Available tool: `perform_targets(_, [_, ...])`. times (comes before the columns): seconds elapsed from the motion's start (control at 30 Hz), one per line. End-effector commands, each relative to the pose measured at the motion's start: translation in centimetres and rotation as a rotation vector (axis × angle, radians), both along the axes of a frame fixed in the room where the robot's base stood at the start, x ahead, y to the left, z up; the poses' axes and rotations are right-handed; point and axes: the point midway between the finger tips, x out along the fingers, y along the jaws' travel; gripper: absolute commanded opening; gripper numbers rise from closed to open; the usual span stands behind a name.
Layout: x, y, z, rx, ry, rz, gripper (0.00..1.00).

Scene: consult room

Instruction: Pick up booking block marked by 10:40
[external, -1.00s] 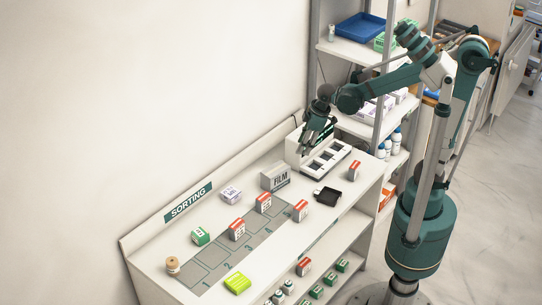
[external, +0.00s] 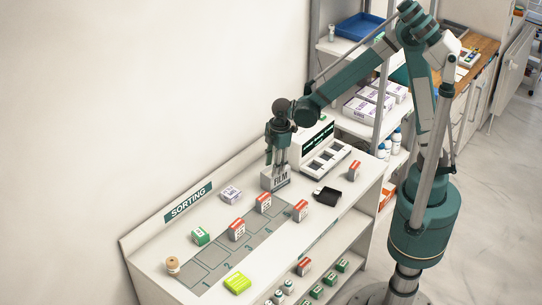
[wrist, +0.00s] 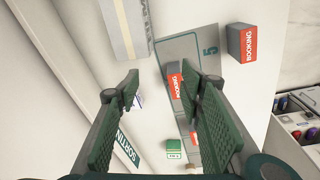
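One (external: 263,203) stands at the back of the grey numbered mat and shows BOOKING in the wrist view (wrist: 175,86). Another (external: 237,229) is further left, and one (external: 301,210) is at the mat's right end, also marked BOOKING in the wrist view (wrist: 243,43). A fourth (external: 355,170) is near the far right end. Their times are too small to read. My gripper (external: 276,166) is above or just behind the FILM box, fingers down. In the wrist view its fingers (wrist: 158,76) are apart and empty.
The FILM box (external: 275,179) is very close to my fingers. A green block (external: 200,235), purple-marked box (external: 231,193), spool (external: 173,265) and lime block (external: 237,283) are to the left.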

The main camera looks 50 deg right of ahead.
Motion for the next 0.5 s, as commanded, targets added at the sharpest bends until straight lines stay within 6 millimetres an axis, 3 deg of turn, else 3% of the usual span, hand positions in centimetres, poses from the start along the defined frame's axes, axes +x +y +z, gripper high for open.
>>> perform_targets(0.2, [0.2,3.5,-1.7,-0.026,0.036,0.113,0.38])
perform_targets(0.5, [-0.3,7.1,-4.4,-0.056,0.079,0.240,0.38])
